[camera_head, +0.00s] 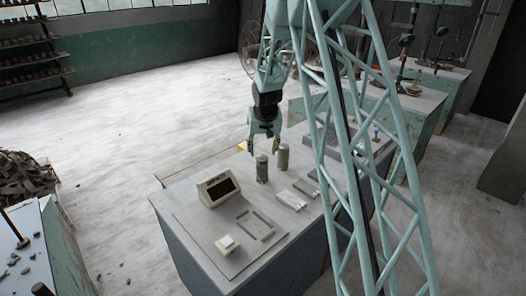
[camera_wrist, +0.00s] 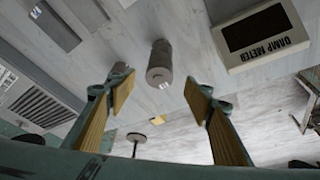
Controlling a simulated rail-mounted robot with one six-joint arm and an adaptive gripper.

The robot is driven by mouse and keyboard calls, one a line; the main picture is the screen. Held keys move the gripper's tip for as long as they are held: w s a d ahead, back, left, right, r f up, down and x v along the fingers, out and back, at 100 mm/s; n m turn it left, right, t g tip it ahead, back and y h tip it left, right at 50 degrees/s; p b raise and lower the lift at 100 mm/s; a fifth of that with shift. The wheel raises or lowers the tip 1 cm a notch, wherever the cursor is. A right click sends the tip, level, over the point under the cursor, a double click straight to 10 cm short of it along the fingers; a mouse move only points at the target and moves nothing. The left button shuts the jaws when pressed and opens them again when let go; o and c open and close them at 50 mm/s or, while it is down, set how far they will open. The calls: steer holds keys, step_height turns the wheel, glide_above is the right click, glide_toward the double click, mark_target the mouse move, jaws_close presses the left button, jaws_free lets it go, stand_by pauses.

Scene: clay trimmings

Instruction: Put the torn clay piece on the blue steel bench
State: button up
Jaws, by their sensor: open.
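My gripper (camera_head: 264,148) is open above the far part of the central grey-topped bench (camera_head: 190,232). In the wrist view its two fingers (camera_wrist: 158,92) are spread with nothing between the pads. A grey cylinder (camera_head: 262,170) stands upright on the bench close below the gripper. It also shows in the wrist view (camera_wrist: 159,66), ahead of the fingertips and apart from them. A second cylinder (camera_head: 283,158) stands just right of it. Small dark lumps (camera_head: 14,260) lie on the pale blue bench (camera_head: 36,272) at lower left. I cannot tell which thing is the torn clay piece.
A damp meter (camera_head: 218,188) with a dark screen stands left of the cylinders. It is at upper right in the wrist view (camera_wrist: 265,32). A small white block (camera_head: 227,243) and flat plates (camera_head: 290,198) lie on the bench. My lattice arm hides part of the right side. Open floor lies left.

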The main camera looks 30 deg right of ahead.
stand_by(0.4)
steer(key=s+a+r+n, duration=0.1)
steer(key=s+a+r, duration=0.6)
steer(key=s+r, duration=0.55)
steer(key=s+a+r+n, duration=0.1)
steer(key=s+a+r, duration=0.7)
steer(key=s+r, duration=0.5)
steer(key=s+a+r, duration=0.2)
steer(key=s+a, duration=0.1)
steer(key=s, duration=0.8)
steer(key=s+a+r+n+y, duration=0.1)
steer(key=s+a, duration=0.2)
steer(key=s, duration=0.9)
steer(key=s+a+r+n, duration=0.1)
steer(key=s+a+r, duration=0.1)
steer(key=s, duration=1)
steer(key=shift+s+a+r+y, duration=0.25)
steer(key=shift+a+r+y, duration=0.05)
steer(key=shift+a, duration=0.6)
steer(key=shift+f, duration=0.15)
step_height(320, 180, down, 16)
steer(key=b, duration=1.6)
